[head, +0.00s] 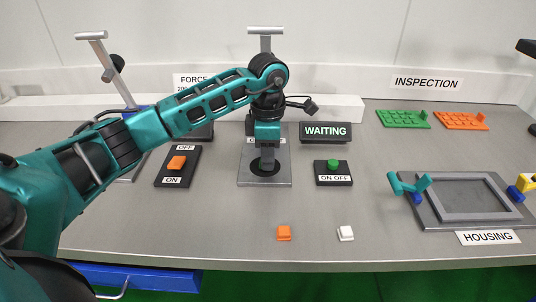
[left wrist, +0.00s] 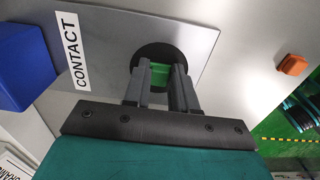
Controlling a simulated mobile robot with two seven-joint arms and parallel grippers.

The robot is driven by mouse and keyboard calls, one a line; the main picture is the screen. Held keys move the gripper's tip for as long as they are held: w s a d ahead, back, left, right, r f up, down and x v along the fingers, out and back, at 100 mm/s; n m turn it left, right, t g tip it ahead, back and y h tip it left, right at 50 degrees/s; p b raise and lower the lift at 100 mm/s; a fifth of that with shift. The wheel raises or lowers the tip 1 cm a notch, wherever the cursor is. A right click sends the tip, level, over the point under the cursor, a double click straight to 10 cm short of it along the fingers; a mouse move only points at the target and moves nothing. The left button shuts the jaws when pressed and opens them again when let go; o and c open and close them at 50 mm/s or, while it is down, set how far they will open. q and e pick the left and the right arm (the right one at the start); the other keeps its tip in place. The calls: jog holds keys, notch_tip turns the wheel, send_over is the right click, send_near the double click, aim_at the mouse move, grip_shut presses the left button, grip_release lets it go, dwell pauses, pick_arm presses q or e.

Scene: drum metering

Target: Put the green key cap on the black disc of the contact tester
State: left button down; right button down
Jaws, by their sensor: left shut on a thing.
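My left gripper (head: 266,163) points down over the metal plate of the contact tester (head: 246,179). In the left wrist view its two fingers (left wrist: 163,90) are shut on the green key cap (left wrist: 180,80). The cap is at the black disc (left wrist: 154,53), overlapping its near part in that view; I cannot tell whether it touches the disc. In the head view the disc (head: 265,172) shows just below the fingertips, and the green cap is hidden by the gripper. My right gripper is not in view.
An orange key cap (head: 284,233) and a white one (head: 345,233) lie near the front edge. A switch box with an orange rocker (head: 177,163) stands left of the tester. A box with a green button (head: 333,164) and a WAITING display (head: 325,132) stand right. A housing frame (head: 465,217) is far right.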

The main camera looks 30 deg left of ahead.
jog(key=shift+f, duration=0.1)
pick_arm(q)
jog(key=c, duration=1.4)
grip_release()
jog(key=shift+f, duration=0.1)
jog(key=o, duration=0.5)
jog(key=shift+r, duration=0.35)
notch_tip(320, 180, up, 12)
jog(key=shift+f+p, duration=0.15)
jog(key=shift+p, duration=0.25)
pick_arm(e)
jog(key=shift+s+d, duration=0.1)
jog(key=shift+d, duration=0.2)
pick_arm(q)
jog(key=shift+s+d, duration=0.1)
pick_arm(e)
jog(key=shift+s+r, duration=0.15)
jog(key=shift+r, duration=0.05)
